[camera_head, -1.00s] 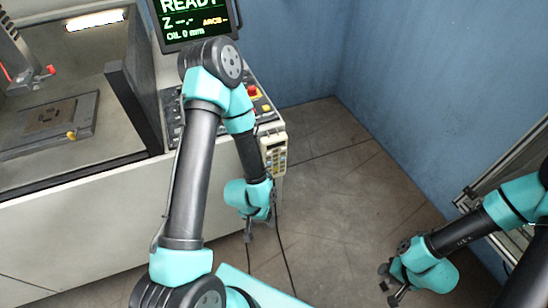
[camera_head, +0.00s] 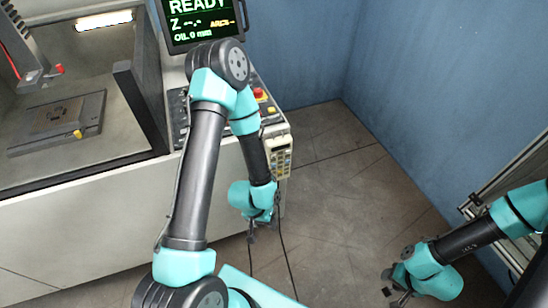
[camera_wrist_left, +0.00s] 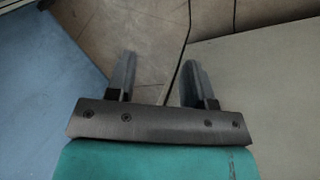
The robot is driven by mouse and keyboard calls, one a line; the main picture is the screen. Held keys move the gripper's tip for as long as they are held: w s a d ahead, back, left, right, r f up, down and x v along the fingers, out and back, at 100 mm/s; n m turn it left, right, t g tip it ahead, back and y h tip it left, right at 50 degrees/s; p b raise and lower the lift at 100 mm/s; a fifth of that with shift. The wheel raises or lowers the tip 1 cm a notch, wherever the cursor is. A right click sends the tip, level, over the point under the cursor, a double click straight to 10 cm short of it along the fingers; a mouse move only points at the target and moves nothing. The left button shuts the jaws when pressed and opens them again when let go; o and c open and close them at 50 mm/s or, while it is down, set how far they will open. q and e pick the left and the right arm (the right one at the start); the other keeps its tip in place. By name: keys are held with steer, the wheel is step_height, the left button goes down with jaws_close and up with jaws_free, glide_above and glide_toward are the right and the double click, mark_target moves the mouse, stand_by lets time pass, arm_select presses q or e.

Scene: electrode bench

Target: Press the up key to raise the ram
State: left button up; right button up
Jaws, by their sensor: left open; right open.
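A beige keypad pendant (camera_head: 279,156) with several keys hangs at the right end of the machine's front in the head view. The up key cannot be told apart at this size. The ram head (camera_head: 35,70) is inside the machine tank at the far left. My left gripper (camera_head: 262,232) points down, below and left of the pendant and apart from it. In the left wrist view its two fingers (camera_wrist_left: 157,75) are spread with nothing between them. My right gripper (camera_head: 390,287) is low at the right, far from the pendant, and open.
A screen (camera_head: 200,20) reads READY above the control panel with a red button (camera_head: 260,94). A plate (camera_head: 58,122) lies in the tank. Cables hang by the left gripper. The floor (camera_head: 340,215) between the grippers is clear.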

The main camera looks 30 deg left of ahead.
arm_select(q)
jaws_close()
stand_by(1.4)
